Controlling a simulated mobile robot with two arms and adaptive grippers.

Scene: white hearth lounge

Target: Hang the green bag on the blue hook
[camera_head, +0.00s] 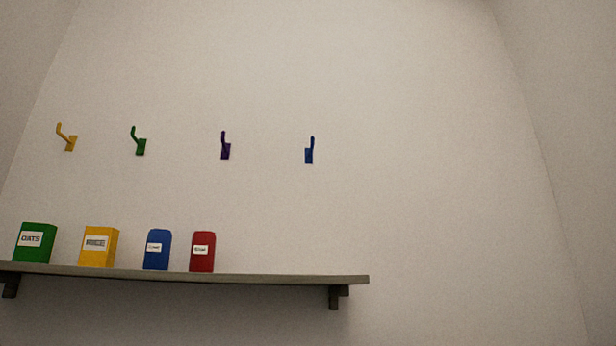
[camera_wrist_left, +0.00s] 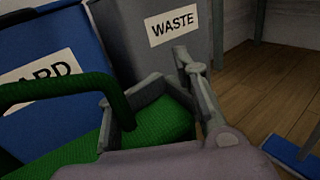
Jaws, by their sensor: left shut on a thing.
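The blue hook (camera_head: 309,152) is on the wall in the head view, the rightmost in a row of hooks. It is bare. The green bag (camera_wrist_left: 62,155) shows in the left wrist view, with its dark green handle (camera_wrist_left: 55,88) arching at the left. My left gripper (camera_wrist_left: 155,92) is shut on the green bag near one end of the handle. The exact grip is partly hidden by the fingers. The head view shows neither the bag nor my grippers. My right gripper is in neither view.
Yellow (camera_head: 69,142), green (camera_head: 140,146) and purple (camera_head: 225,150) hooks are left of the blue one. A shelf (camera_head: 270,279) with several packages runs below. A blue bin (camera_wrist_left: 75,45) and a grey WASTE bin (camera_wrist_left: 125,25) stand beyond the left gripper. Wooden floor (camera_wrist_left: 255,85) shows at right.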

